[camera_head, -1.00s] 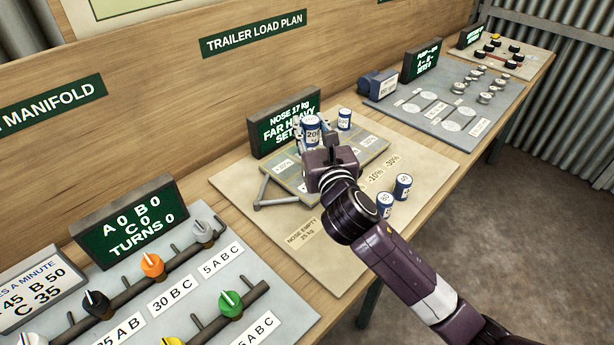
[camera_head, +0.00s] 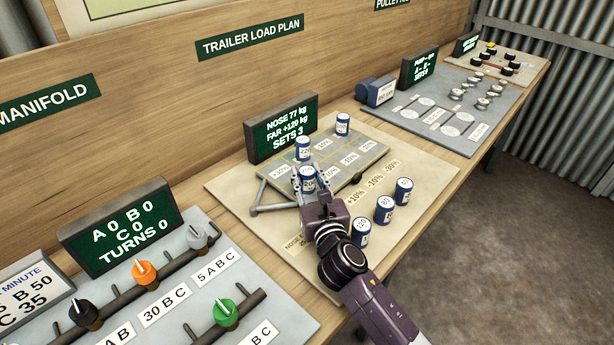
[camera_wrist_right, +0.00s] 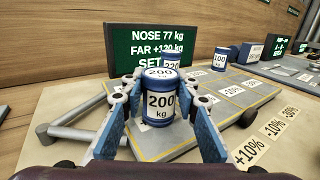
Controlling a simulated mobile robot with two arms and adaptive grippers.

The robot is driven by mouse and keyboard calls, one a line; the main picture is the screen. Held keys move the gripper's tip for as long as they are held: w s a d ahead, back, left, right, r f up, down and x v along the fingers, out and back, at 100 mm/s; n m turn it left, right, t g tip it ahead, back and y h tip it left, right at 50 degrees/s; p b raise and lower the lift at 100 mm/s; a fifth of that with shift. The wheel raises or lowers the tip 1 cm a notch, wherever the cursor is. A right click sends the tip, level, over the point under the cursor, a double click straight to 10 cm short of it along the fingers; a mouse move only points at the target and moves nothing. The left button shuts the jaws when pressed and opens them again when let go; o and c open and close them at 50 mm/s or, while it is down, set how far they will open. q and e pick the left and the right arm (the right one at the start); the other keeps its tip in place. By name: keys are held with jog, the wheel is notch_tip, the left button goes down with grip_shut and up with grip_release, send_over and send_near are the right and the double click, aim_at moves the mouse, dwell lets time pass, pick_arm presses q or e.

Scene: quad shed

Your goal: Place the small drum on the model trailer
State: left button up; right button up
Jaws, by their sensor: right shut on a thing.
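The model trailer (camera_head: 360,136) is a flat grey bed with a drawbar on its left, standing on the pale board. My right gripper (camera_head: 308,183) is shut on a blue and white drum marked 200 kg (camera_head: 307,175), at the near left part of the bed. The wrist view shows this drum (camera_wrist_right: 159,106) upright between the blue fingers; whether its base touches the bed is unclear. A drum marked 220 (camera_head: 302,148) stands just behind it, partly hidden in the wrist view. My left gripper is not in view.
Several similar drums, including one marked 80 (camera_head: 384,209), stand on the board's right side. A display (camera_head: 282,128) behind the trailer reads NOSE 77 kg, FAR +120 kg, SETS 3. A valve panel (camera_head: 190,290) lies front left. The bed's right part is largely clear.

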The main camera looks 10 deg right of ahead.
jog(key=shift+f, duration=0.1)
jog(key=o, duration=1.2)
jog(key=shift+s, duration=0.2)
jog(key=s, duration=0.7)
jog(key=s+b, duration=0.1)
jog(key=s, duration=0.3)
jog(key=shift+s+d, duration=0.25)
jog(key=shift+s, duration=0.1)
jog(key=shift+r, duration=0.2)
